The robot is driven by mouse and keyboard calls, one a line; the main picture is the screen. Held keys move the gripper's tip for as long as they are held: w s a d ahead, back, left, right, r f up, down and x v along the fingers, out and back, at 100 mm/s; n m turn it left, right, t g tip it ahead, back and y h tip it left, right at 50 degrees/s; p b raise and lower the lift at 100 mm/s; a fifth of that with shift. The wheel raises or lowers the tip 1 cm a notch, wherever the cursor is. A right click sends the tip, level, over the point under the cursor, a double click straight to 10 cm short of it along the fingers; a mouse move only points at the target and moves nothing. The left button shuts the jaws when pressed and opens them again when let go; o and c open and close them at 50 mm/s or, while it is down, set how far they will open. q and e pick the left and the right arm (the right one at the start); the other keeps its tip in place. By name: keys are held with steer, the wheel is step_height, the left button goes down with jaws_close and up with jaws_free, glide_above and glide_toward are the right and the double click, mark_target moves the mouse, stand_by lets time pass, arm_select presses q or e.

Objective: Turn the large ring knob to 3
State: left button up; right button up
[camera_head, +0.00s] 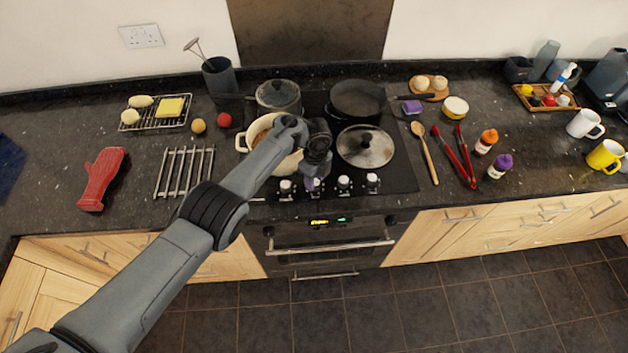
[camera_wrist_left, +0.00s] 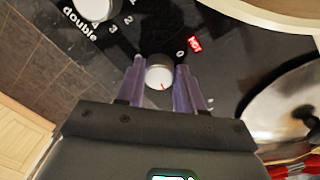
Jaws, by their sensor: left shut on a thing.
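A row of several white knobs runs along the hob's front edge. My left gripper (camera_head: 316,184) reaches down over the second knob from the left. In the left wrist view, its purple fingers (camera_wrist_left: 160,72) are shut on both sides of this round white knob (camera_wrist_left: 158,78). A short red line marks the knob's face on the side toward the wrist. A "0" and a red "HOT" label are printed beyond it. The leftmost knob (camera_head: 285,187) stands free, with "double" and digits near it in the wrist view. I cannot tell which ring the held knob serves.
A cream pot (camera_head: 241,143) stands behind and left of the gripper, partly hidden by my arm. A glass pan lid (camera_head: 365,147) lies close on the right. A dark pan (camera_head: 358,101) and a lidded pot (camera_head: 278,96) stand farther back. The oven handle (camera_head: 330,248) juts out below.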

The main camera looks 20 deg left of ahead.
mark_target(316, 181)
arm_select(q)
steer(key=shift+m+b, duration=0.6)
steer(key=shift+m, duration=1)
steer(key=o, duration=1)
steer(key=shift+d, duration=0.1)
steer(key=shift+o, duration=0.2)
step_height(316, 181, up, 11)
steer(key=p, duration=0.1)
steer(key=shift+w, duration=0.2)
steer(key=shift+d, duration=0.15)
